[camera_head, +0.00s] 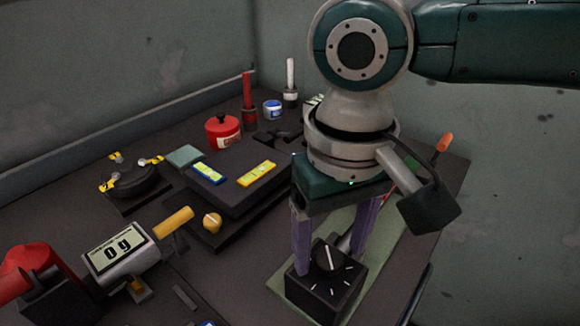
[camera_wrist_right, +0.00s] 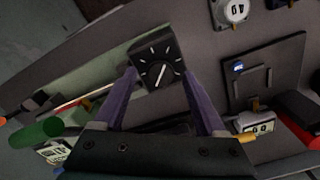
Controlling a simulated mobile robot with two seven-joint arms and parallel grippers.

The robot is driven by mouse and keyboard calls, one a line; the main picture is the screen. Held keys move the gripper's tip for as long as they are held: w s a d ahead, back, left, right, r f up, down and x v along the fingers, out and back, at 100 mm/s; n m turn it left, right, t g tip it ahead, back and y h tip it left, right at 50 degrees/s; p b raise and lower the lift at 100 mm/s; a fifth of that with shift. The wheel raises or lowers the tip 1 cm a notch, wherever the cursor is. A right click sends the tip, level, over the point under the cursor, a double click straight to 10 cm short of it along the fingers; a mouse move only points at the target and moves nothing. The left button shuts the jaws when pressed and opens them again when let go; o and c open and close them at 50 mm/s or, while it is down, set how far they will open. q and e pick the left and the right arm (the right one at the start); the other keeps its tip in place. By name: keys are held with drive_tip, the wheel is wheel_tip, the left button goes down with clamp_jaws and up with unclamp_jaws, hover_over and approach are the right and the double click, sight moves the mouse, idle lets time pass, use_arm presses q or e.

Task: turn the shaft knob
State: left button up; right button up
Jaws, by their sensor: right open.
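The shaft knob (camera_head: 327,256) is a dark round dial with a white pointer line, on top of a black box (camera_head: 322,290) with white tick marks. In the right wrist view the knob (camera_wrist_right: 159,73) shows near the upper middle, its pointer slanting down-left. My right gripper (camera_head: 329,262) points down over the box, with its two purple fingers apart on either side of the knob. In the wrist view the open fingers (camera_wrist_right: 160,74) flank the box's lower part. I cannot tell whether they touch it. My left gripper is not in view.
The box stands on a green mat (camera_head: 281,287) near the table's right edge. To its left are a dark raised block with blue and yellow levels (camera_head: 257,174), a scale display reading 0 g (camera_head: 116,250) and a red object (camera_head: 38,262). A red pot (camera_head: 222,132) stands farther back.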

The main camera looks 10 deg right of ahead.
drive_tip(key=shift+f, duration=0.55)
drive_tip(key=shift+c, duration=0.2)
clamp_jaws()
